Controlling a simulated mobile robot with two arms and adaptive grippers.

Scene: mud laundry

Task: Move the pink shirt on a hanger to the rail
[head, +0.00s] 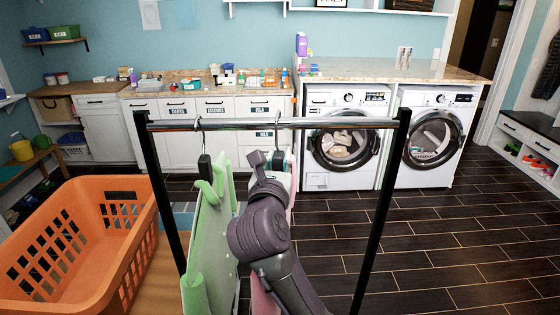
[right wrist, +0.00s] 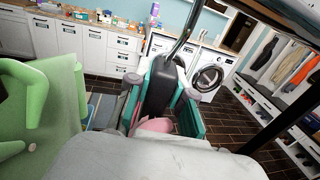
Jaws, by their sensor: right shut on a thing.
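The rail (head: 330,123) is a chrome bar across a black upright frame in the middle of the head view. A green garment (head: 208,250) hangs from it by a metal hook at the left. My right gripper (head: 277,160) is just below the bar, right of the green garment. It is shut on the dark hanger (right wrist: 160,88) of the pink shirt, seen between the fingers in the right wrist view. The hanger's hook overlaps the bar; I cannot tell whether it rests on it. The pink shirt (right wrist: 156,125) is mostly hidden by my arm. My left gripper is out of view.
An orange laundry basket (head: 135,262) stands left of the frame on a wooden surface. Behind are white cabinets with a cluttered counter, and two front-load washers (head: 345,145). The bar right of my gripper is bare. The dark floor at the right is clear.

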